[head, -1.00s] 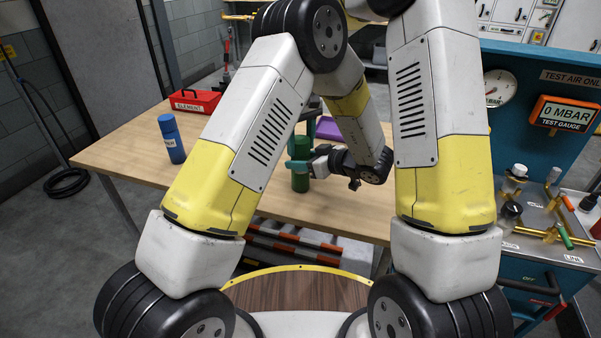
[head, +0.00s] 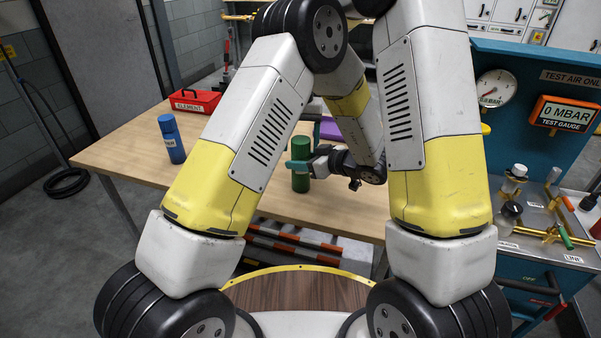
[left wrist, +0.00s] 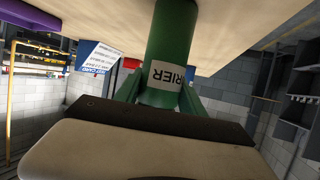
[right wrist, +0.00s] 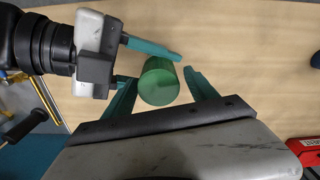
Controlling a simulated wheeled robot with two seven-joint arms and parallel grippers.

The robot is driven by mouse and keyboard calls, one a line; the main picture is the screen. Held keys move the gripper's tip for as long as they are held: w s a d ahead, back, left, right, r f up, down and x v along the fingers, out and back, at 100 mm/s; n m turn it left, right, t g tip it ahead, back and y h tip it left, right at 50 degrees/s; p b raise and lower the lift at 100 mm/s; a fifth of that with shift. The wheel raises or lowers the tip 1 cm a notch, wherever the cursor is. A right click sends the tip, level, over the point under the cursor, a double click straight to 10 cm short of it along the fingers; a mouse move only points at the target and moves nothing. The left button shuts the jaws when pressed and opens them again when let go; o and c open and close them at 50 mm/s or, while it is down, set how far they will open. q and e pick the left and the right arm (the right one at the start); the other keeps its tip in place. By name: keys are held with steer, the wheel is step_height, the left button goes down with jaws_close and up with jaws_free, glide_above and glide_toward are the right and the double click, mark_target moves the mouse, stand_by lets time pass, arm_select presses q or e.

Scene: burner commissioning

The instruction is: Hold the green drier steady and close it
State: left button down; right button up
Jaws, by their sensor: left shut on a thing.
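The green drier (head: 301,182) stands upright on the wooden bench. My left gripper (head: 303,166) is shut on its side, and in the left wrist view the drier's white label (left wrist: 171,76) shows between the fingers. In the right wrist view the round green top of the drier (right wrist: 160,82) is seen from above. My right gripper (right wrist: 160,78) is open there, with one teal finger on each side of the top and a visible gap at the right finger. I do not make out the right gripper in the head view.
A blue bottle (head: 171,139) and a red box labelled ELEMENT (head: 194,101) are on the left of the bench (head: 130,150). A purple object (head: 330,130) lies behind the drier. The test panel with its gauge (head: 497,88) stands to the right.

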steer(key=shift+r, duration=2.25)
steer(key=shift+c, duration=0.5)
steer(key=n, duration=0.1)
steer(key=r+n, duration=0.1)
steer(key=n, duration=0.3)
steer(key=shift+r, duration=0.3)
steer(key=n, duration=0.2)
steer(key=r+n, duration=0.1)
steer(key=n, duration=0.1)
steer(key=r+n, duration=0.1)
steer(key=n, duration=0.1)
steer(key=shift+f, duration=0.1)
